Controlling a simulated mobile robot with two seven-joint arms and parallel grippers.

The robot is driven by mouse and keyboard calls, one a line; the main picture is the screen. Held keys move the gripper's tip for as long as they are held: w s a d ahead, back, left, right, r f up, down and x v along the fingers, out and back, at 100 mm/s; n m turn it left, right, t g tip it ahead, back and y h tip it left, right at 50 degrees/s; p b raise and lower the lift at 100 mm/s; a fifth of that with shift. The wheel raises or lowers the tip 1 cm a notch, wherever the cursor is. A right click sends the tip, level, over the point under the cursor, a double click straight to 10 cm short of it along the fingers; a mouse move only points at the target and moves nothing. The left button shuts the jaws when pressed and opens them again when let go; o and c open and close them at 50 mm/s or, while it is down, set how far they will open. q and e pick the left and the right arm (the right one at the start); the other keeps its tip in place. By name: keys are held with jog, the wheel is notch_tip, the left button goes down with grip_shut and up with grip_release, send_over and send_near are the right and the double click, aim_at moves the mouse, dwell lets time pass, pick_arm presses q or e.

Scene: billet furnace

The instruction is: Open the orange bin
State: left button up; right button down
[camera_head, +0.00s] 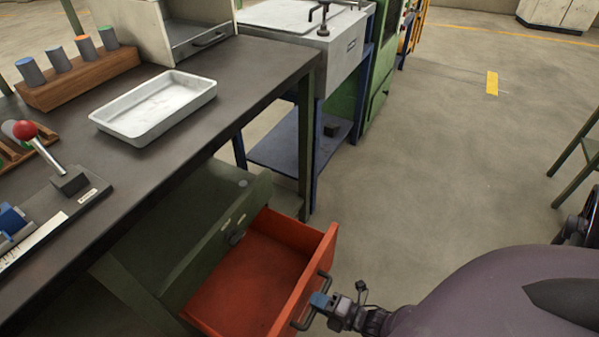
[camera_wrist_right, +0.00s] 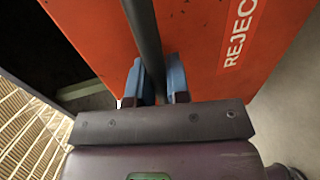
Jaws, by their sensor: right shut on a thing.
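The orange bin (camera_head: 262,272) is a drawer-like box under the dark bench, pulled out of its green housing (camera_head: 218,240) so that its empty-looking inside shows. A dark bar handle (camera_head: 326,284) is on its front. My right gripper (camera_head: 318,303) is at that handle, its blue fingertips shut around the bar. In the right wrist view the handle (camera_wrist_right: 143,40) runs between the two blue fingers (camera_wrist_right: 156,82), in front of the orange face with white lettering, partly cut off, reading "REJEC". My left gripper is not in view.
The bench top (camera_head: 190,135) carries a white tray (camera_head: 155,104), a wooden block with several capped cylinders (camera_head: 75,78) and a red-knobbed lever (camera_head: 45,150). A blue-legged stand (camera_head: 300,145) is behind the bin. Open floor (camera_head: 430,170) lies to the right.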

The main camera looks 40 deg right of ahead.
jog(key=shift+f+v, duration=0.1)
jog(key=shift+v, duration=0.5)
jog(key=shift+f+v, duration=0.15)
jog(key=shift+v, duration=0.45)
jog(key=c, duration=1.1)
grip_release()
pick_arm(q)
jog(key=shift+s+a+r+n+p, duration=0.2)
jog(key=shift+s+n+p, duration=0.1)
jog(key=shift+p, duration=0.5)
pick_arm(e)
jog(key=v, duration=1)
jog(key=shift+s, duration=0.4)
jog(key=shift+r, duration=0.1)
